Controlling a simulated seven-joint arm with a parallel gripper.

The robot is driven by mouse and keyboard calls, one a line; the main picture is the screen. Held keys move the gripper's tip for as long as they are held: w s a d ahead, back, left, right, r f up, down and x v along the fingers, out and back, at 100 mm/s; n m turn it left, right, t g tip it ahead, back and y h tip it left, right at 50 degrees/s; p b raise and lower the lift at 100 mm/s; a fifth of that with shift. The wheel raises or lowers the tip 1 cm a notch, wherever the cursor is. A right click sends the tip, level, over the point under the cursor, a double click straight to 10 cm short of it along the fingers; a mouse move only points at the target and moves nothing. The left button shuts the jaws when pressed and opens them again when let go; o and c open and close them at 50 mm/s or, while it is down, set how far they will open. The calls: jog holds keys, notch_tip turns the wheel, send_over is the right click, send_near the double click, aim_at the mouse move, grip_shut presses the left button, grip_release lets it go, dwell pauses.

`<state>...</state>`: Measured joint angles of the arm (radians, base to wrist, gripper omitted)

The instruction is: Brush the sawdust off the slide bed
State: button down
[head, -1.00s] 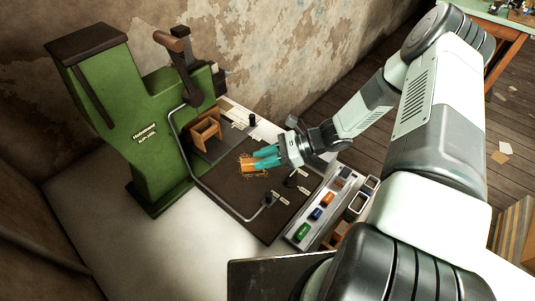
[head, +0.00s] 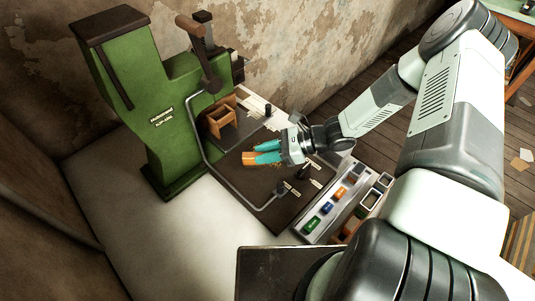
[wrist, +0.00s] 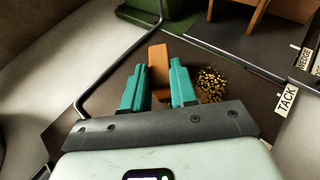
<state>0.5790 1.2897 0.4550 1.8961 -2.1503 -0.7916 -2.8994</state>
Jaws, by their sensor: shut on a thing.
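My gripper (head: 268,152) has teal fingers and is shut on an orange-brown block-shaped tool, seemingly the brush (head: 249,158). In the wrist view the brush (wrist: 159,66) stands between the fingertips (wrist: 158,88); its bristles cannot be made out. Speckled yellow-and-dark sawdust (wrist: 211,86) lies in a heap just right of the fingers. In the head view only a little of it shows, below the fingers. A dark brown flat surface, apparently the slide bed (head: 238,184), lies under the gripper.
A green press (head: 140,115) with a crank handle stands at the left. A bent grey rod (head: 222,176) runs around the surface's left and front edges. A wooden frame (head: 221,118) sits behind. A tray (head: 313,226) of coloured blocks and a TACK label (wrist: 287,99) are at the right.

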jog(key=shift+w+d+r, duration=0.1)
jog(key=shift+w+d, duration=1.1)
jog(key=shift+d, duration=0.1)
jog(key=shift+w+d+f, duration=0.2)
jog(key=shift+w+d, duration=1.2)
jog(key=shift+w+d+r, duration=0.1)
jog(key=shift+w+d, duration=0.95)
jog(key=shift+w+a, duration=0.5)
jog(key=shift+s+a+r, duration=0.1)
jog(key=shift+s+a, duration=2.35)
jog(key=shift+a, duration=0.1)
jog(key=shift+s+a+f, duration=0.2)
jog(key=shift+s+a, duration=1.05)
jog(key=shift+w+a, duration=0.5)
jog(key=shift+w, duration=0.1)
jog(key=shift+w+d+r, duration=0.2)
jog(key=shift+w+d, duration=1)
jog(key=shift+w+d+f, duration=0.15)
jog(key=shift+w+d, duration=2.35)
jog(key=shift+d, duration=0.05)
